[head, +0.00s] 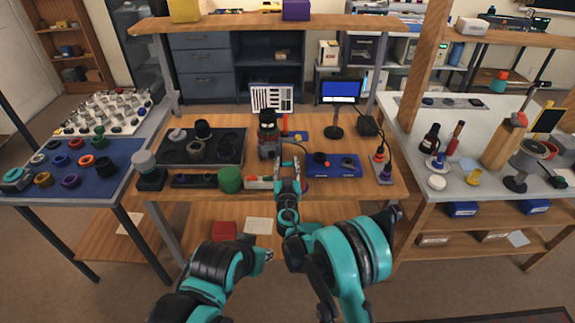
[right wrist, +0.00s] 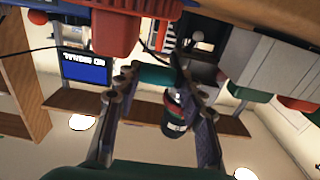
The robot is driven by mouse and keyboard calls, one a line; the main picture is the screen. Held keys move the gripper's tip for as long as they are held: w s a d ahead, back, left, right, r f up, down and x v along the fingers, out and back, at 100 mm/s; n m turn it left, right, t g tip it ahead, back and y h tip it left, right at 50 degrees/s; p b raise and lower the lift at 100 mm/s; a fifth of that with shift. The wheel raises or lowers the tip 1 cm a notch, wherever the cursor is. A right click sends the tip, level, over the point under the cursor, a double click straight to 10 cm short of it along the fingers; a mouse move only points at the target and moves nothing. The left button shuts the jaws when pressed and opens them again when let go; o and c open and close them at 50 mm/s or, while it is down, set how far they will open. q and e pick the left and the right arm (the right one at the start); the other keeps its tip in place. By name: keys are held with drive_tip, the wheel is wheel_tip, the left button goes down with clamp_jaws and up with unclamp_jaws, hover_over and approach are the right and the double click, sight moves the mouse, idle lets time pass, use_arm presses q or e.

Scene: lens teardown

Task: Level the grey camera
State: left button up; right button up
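The grey camera (head: 268,144) appears to be the upright grey body with a black top near the middle of the wooden bench. My right gripper (head: 290,160) is just in front and to the right of it, with its fingers apart. In the right wrist view, which looks upside down, the two fingers (right wrist: 163,95) stand apart. A dark cylindrical part (right wrist: 174,118) shows between them, farther off; I cannot tell whether they touch it. My left gripper (head: 264,255) is low in front of the bench, small and partly hidden by its arm.
A green cylinder (head: 230,179) and a blue tray (head: 335,166) flank my right gripper. A dark mat (head: 169,160) with round parts lies at the left. A small monitor (head: 339,91) stands behind. Crowded side tables stand left and right.

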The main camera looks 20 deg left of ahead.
drive_tip(key=shift+w+d+r, duration=0.15)
drive_tip(key=shift+d, duration=0.1)
clamp_jaws()
